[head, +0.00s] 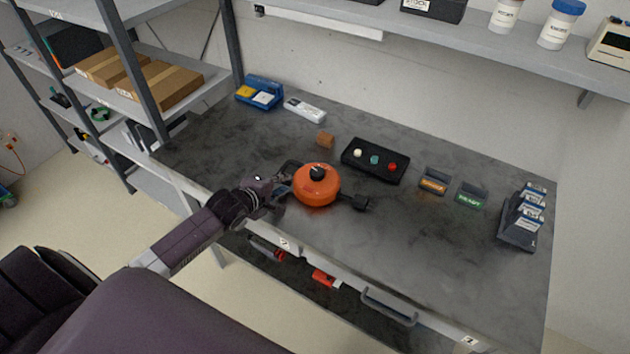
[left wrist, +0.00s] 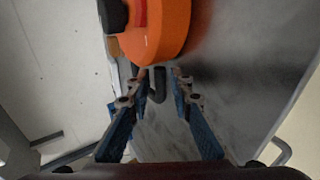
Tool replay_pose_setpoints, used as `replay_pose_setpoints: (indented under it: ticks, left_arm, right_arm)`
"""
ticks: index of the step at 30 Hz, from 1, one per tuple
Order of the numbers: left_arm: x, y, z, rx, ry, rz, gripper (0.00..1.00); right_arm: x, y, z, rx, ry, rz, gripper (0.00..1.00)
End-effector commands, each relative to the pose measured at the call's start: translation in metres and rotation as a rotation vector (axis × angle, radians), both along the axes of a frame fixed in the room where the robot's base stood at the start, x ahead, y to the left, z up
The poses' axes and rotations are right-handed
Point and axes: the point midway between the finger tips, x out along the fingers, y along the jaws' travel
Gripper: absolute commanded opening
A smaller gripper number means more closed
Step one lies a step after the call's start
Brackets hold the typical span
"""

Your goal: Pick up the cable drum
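The cable drum (head: 316,187) is a round orange drum with a black knob on top and a black plug at its right side. It lies on the dark worktop near the front edge. My left gripper (head: 286,175) is right beside its left side. In the left wrist view the drum (left wrist: 170,35) fills the top, past the fingertips. My left gripper (left wrist: 161,76) is open there, its fingers apart on both sides of a dark loop-like part. I cannot tell whether the fingers touch it. My right gripper is not in view.
Small labelled holders (head: 433,182) and a dark rack (head: 519,226) stand to the right. The worktop's front right is clear. A shelf post (head: 128,65) rises at left.

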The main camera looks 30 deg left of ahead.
Motion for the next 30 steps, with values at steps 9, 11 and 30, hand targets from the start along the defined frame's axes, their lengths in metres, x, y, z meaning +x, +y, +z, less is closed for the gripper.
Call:
replay_pose_setpoints:
  ticks: [9, 11, 30]
  left_arm:
    - [0.0046, -0.0004, -0.0037, 0.001, 0.001, -0.001, 0.20]
    - [0.0045, -0.0003, -0.0036, 0.001, 0.001, -0.001, 0.17]
    - [0.0058, -0.0005, -0.0010, -0.001, -0.005, 0.000, 0.00]
  right_arm:
    - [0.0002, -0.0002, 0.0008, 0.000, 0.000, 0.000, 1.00]
    - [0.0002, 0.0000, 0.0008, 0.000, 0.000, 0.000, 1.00]
    - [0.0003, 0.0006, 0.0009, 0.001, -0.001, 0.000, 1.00]
